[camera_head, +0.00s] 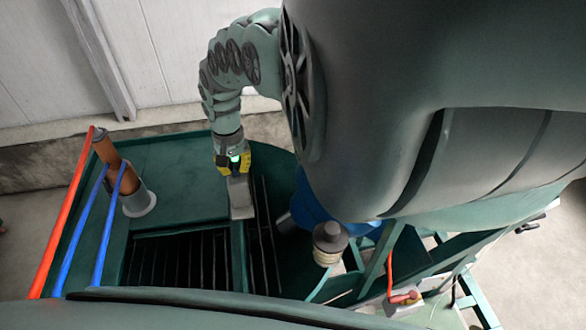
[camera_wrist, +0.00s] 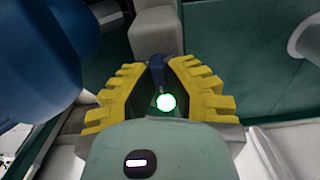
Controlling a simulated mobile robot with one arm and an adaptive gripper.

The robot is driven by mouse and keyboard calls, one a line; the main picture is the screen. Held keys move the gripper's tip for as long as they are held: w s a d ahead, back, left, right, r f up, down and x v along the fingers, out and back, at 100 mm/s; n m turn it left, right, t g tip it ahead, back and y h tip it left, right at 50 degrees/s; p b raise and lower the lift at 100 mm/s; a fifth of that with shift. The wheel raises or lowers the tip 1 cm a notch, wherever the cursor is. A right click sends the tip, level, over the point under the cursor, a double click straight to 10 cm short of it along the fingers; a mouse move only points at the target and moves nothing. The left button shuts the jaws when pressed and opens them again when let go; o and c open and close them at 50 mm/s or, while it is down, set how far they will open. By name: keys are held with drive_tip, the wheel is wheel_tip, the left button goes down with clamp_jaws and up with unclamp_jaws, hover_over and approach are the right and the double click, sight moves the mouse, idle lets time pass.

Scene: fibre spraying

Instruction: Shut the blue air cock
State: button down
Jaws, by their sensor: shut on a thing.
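My gripper (camera_wrist: 157,82) has yellow toothed fingers and is closed around a small dark blue handle (camera_wrist: 157,68) in the wrist view, which looks like the blue air cock. The handle's top stands between the fingertips; its lower part is hidden between the fingers. In the head view my gripper (camera_head: 233,163) points down over the green machine, just above a grey block (camera_head: 240,197). The cock cannot be made out there. I cannot tell from the handle how far the cock is turned.
A large blue cylinder (camera_wrist: 40,55) is close on the left in the wrist view. Blue hoses (camera_head: 82,235), a red hose (camera_head: 62,215) and an orange-brown post (camera_head: 117,165) stand left. Dark grating (camera_head: 180,262) lies below.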

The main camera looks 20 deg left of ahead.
drive_tip(key=shift+w, duration=0.1)
drive_tip(key=shift+w+d+f+n+b, duration=0.1)
drive_tip(key=shift+d+f+n+b, duration=0.05)
drive_tip(key=shift+n+b, duration=0.9)
drive_tip(key=n+b, duration=0.3)
drive_tip(key=n, duration=0.3)
drive_tip(key=shift+n, duration=0.25)
drive_tip(key=n+b, duration=0.3)
drive_tip(key=n, duration=0.2)
drive_tip(key=shift+a, duration=0.2)
drive_tip(key=shift+n+b, duration=1.6)
drive_tip(key=shift+n, duration=0.4)
drive_tip(key=c, duration=1)
unclamp_jaws()
drive_tip(key=shift+d, duration=0.1)
